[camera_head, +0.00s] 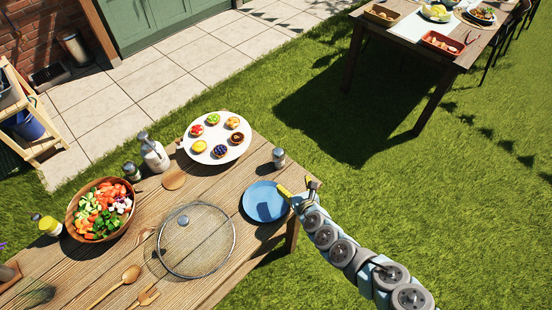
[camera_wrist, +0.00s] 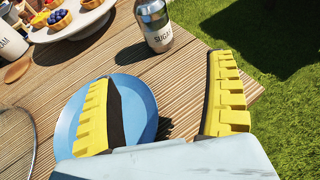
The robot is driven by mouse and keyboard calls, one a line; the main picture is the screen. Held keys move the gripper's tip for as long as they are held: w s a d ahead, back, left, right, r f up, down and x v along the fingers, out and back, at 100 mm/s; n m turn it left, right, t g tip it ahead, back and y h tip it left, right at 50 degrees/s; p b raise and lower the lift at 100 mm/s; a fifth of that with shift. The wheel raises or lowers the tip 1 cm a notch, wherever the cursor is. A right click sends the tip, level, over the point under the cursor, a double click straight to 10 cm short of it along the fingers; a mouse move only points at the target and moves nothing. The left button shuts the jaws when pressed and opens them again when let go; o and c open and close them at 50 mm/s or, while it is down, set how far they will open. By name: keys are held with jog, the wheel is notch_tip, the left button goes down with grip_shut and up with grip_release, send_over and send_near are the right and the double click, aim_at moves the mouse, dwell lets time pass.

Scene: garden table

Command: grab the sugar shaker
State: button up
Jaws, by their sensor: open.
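The sugar shaker (camera_head: 279,157) is a small metal-topped container standing upright near the table's far right edge. In the wrist view the shaker (camera_wrist: 155,25) shows the label "SUGAR", and its top is cut off by the frame edge. My gripper (camera_head: 299,190) is at the right edge of the table, to the near right of the shaker and beside the blue plate. In the wrist view my gripper (camera_wrist: 165,100) has its two yellow fingers spread apart with nothing between them. The shaker is beyond the fingertips, between their directions, and apart from them.
A blue plate (camera_head: 265,202) lies under and left of my gripper's left finger in the wrist view. A white platter (camera_head: 228,152) of tarts is left of the shaker. A mesh cover (camera_head: 196,265), a salad bowl (camera_head: 70,222) and bottles stand farther left. Grass lies right of the table.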

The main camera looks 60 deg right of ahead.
aim_at(281, 165)
jog(key=b+x, duration=0.2)
jog(key=x, duration=0.2)
jog(key=shift+f, duration=0.2)
jog(key=shift+w+d, duration=0.25)
jog(key=shift+b+x, duration=1.3)
jog(key=shift+x, duration=1.1)
jog(key=shift+w+d+f, duration=0.15)
jog(key=shift+w+d, duration=0.1)
jog(key=shift+w, duration=0.05)
jog(key=shift+w+d+f+b, duration=0.2)
jog(key=shift+w+d+b, duration=0.1)
jog(key=shift+b, duration=0.2)
jog(key=shift+d, duration=0.1)
